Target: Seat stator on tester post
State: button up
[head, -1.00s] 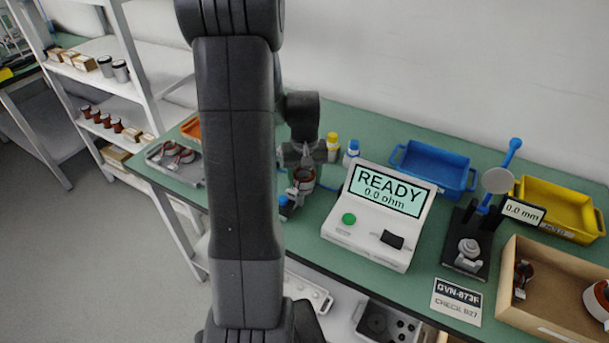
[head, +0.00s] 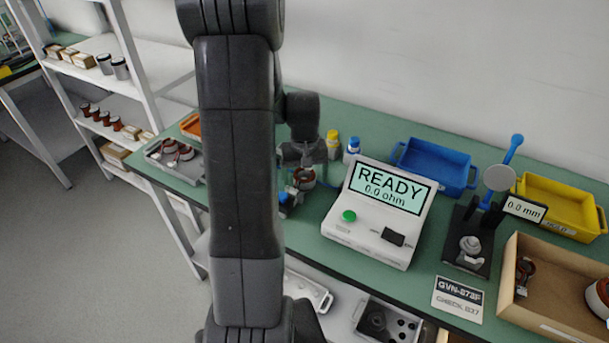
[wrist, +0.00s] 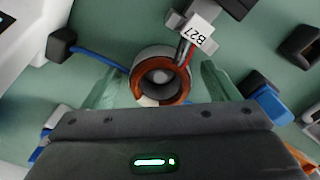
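The stator (wrist: 161,77), a steel ring with copper windings, is upright between my fingers in the wrist view. A round grey part, seemingly the post (wrist: 160,76), shows inside its bore; seating depth is unclear. My gripper (wrist: 162,88) is open, one finger on each side of the stator, with small gaps visible. In the head view the stator (head: 303,178) is left of the tester (head: 375,225), just below my gripper (head: 303,160). The tester screen reads READY, 0.0 ohm.
A blue-capped item (head: 285,199) is close beside the stator. Yellow-capped (head: 333,143) and blue-capped (head: 352,150) bottles stand behind. A blue bin (head: 437,166), yellow bin (head: 560,207), gauge stand (head: 468,245) and cardboard box (head: 545,290) are to the right. A tray with stators (head: 178,160) is left.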

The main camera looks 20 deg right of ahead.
notch_tip(320, 180, up, 14)
dwell(0.6)
jog(key=shift+f, duration=0.1)
dwell(1.3)
